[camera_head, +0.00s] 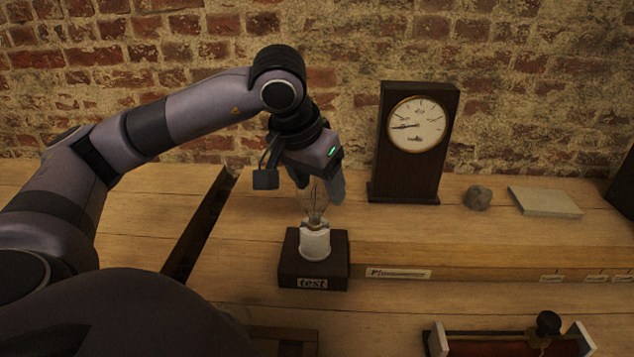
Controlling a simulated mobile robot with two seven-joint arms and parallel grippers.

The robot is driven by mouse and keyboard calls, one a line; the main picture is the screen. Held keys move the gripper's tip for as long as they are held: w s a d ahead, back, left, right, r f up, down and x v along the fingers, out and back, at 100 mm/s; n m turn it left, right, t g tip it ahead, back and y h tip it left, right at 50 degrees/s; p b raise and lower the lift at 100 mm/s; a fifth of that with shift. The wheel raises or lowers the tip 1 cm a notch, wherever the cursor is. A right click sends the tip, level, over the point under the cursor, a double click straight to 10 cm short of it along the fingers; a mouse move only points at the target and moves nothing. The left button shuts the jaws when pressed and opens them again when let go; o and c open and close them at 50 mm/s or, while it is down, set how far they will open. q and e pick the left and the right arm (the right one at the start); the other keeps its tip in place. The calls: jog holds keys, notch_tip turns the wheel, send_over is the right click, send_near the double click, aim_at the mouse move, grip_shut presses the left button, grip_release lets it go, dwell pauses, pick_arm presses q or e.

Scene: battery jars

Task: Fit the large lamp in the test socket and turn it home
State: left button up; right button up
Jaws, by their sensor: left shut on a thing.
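The large lamp (313,205) is a clear glass bulb with a filament showing inside. It stands upright over the white test socket (315,243), which sits on a dark wooden block (299,272) labelled "test". My left gripper (318,184) comes down from above and is shut on the top of the lamp. The lamp's lower end meets the socket's top; I cannot tell how deep it sits or whether it is turned home. My right gripper is not in view.
A dark-cased dial meter (417,125) stands behind to the right. A grey stone (477,198) and a pale slab (544,202) lie right of it. A dark trough with white ends and a black knob (548,324) is at front right. A dark slot runs left of the socket.

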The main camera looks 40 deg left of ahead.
pick_arm(q)
jog(key=o, duration=1)
jog(key=shift+r, duration=0.2)
jog(key=v, duration=0.7)
jog(key=shift+f+p, duration=0.1)
jog(key=shift+p, duration=0.25)
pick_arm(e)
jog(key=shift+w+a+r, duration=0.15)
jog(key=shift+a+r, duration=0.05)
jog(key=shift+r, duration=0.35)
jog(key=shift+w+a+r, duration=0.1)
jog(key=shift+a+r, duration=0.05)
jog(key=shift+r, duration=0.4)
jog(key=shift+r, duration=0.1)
